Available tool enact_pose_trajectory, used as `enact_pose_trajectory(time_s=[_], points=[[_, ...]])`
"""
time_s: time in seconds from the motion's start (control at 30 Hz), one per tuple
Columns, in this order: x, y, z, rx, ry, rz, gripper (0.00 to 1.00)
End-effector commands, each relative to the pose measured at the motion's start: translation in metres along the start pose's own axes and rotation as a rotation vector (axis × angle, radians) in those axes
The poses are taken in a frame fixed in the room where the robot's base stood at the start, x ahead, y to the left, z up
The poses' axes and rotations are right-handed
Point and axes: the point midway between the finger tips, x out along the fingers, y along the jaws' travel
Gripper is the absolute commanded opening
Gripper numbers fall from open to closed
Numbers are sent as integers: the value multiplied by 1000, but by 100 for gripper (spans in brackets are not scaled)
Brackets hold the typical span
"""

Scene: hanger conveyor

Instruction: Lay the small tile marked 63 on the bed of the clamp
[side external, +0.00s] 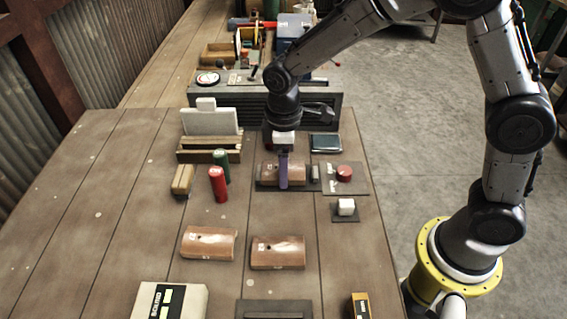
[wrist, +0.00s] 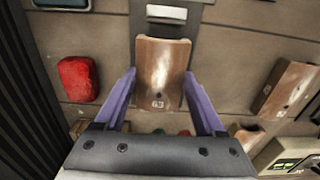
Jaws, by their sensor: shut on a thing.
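The brown, curved tile marked 63 (wrist: 160,65) is between the two purple fingers of my gripper (wrist: 160,84) in the wrist view, its number towards my palm. In the side view my gripper (side external: 284,170) is shut on this tile (side external: 270,172), one purple finger crossing its near side. The tile is over the dark bed of the clamp (side external: 268,188), lined up lengthwise with it. I cannot tell whether it rests on the bed or hangs just above. The clamp's grey block (wrist: 166,13) is just beyond the tile's far end.
Two similar brown tiles (side external: 208,243) (side external: 278,252) lie nearer the camera. A red button (side external: 344,173) and a white block (side external: 346,207) stand right of the clamp. Red (side external: 218,186) and green (side external: 221,166) cylinders stand left. A red lump (wrist: 78,79) lies beside the clamp.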

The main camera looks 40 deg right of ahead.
Motion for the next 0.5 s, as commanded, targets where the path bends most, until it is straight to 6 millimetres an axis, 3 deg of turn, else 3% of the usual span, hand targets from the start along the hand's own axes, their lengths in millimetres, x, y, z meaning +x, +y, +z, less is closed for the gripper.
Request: enact_pose_trajectory(time_s=[0.03,0.07,0.2,0.5], points=[[0,0,0,0,1,0,12],[0,0,0,0,1,0,73],[0,0,0,0,1,0,99],[-3,0,0,0,1,1,100]])
